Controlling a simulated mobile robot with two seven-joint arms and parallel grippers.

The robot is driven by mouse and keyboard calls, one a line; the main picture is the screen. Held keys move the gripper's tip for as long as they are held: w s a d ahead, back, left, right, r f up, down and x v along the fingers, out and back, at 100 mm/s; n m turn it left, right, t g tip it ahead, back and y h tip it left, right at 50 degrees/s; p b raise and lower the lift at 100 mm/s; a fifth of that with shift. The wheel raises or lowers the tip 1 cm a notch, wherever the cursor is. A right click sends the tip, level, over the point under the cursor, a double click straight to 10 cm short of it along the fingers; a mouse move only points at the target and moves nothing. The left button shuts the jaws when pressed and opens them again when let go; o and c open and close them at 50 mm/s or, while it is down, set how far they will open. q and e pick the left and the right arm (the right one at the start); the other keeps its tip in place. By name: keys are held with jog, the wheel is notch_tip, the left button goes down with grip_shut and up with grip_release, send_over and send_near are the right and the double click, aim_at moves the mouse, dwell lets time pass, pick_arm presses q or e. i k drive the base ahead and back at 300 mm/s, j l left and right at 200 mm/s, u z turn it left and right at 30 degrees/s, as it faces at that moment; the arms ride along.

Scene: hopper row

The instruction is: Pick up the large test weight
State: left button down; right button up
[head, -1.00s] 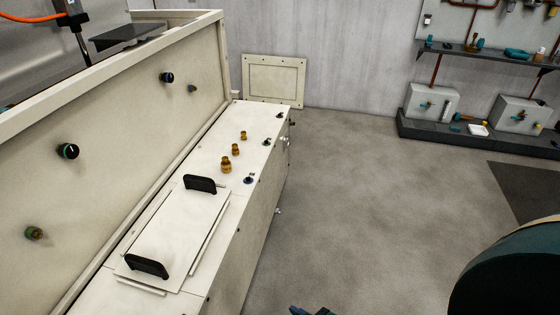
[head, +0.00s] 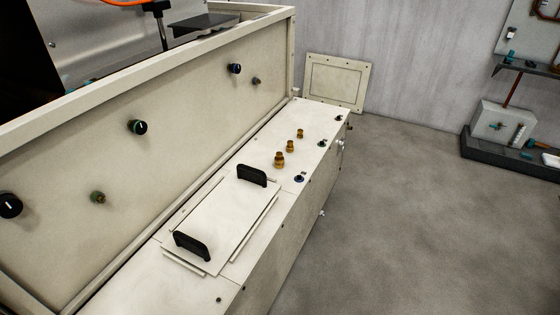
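Three brass test weights stand upright in a row on the cream ledge of the machine. The large test weight (head: 279,160) looks to be the nearest and biggest one. The middle weight (head: 290,147) and the smallest weight (head: 300,134) stand behind it, towards the far end of the ledge. They are apart from each other. Neither of my grippers shows in the head view.
A cream lid plate with two black handles (head: 251,175) lies on the ledge (head: 150,275) in front of the weights. A tall panel with knobs (head: 137,127) rises along the left. Small fittings (head: 299,179) sit near the right edge. Open floor (head: 400,200) lies right.

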aim_at(279, 160)
jog(key=i+l, duration=0.25)
jog(key=l, duration=0.15)
jog(key=i+l+z, duration=0.1)
jog(key=i+l, duration=0.15)
jog(key=l, duration=0.2)
jog(key=i+l, duration=0.2)
jog(key=i, duration=0.35)
jog(key=i+l, duration=0.15)
jog(key=i, duration=0.45)
